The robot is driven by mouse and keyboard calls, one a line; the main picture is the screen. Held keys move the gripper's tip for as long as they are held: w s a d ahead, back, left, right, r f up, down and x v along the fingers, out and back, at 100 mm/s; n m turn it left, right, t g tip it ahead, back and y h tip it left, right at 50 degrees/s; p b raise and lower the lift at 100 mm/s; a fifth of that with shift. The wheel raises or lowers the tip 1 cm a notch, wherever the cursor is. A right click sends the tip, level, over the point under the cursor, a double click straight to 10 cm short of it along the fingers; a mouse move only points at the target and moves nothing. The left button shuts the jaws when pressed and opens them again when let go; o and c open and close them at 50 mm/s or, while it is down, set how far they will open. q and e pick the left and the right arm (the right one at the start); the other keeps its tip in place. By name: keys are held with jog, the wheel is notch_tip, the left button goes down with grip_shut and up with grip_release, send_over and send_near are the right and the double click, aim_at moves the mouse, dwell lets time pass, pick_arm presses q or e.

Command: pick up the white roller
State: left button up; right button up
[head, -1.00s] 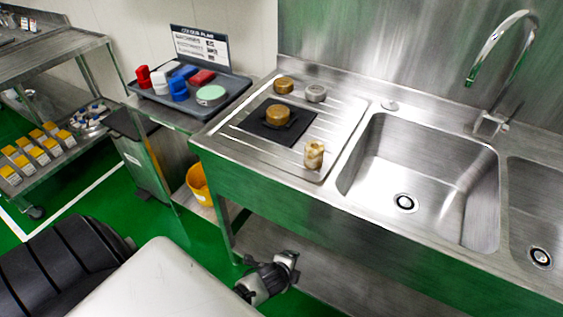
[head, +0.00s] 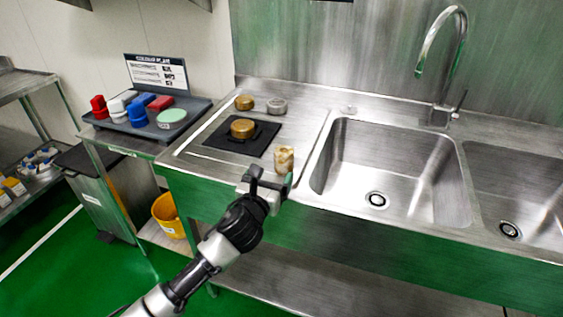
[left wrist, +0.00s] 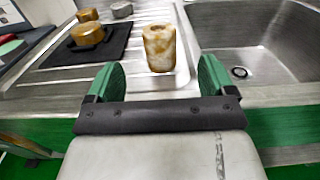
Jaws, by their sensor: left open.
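The white roller (head: 284,159), a short upright cylinder stained brown, stands on the front right of the steel drainboard. It also shows in the left wrist view (left wrist: 160,48), upright and centred ahead between the green fingers. My left gripper (head: 270,180) is at the front edge of the sink unit, just in front of the roller. It is open and empty in the left wrist view (left wrist: 159,80), with a gap to the roller. My right gripper is not in view.
A black mat (head: 219,139) with a brass-coloured round part (head: 242,128) lies left of the roller. A brass piece (head: 244,102) and a grey piece (head: 277,105) stand behind. The sink basin (head: 350,165) is to the right. A grey tray (head: 150,131) holds coloured parts.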

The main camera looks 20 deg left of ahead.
aim_at(281, 158)
pick_arm(q)
jog(key=w, duration=1)
jog(key=shift+w+f, duration=0.1)
jog(key=shift+w, duration=0.2)
jog(key=c, duration=1.1)
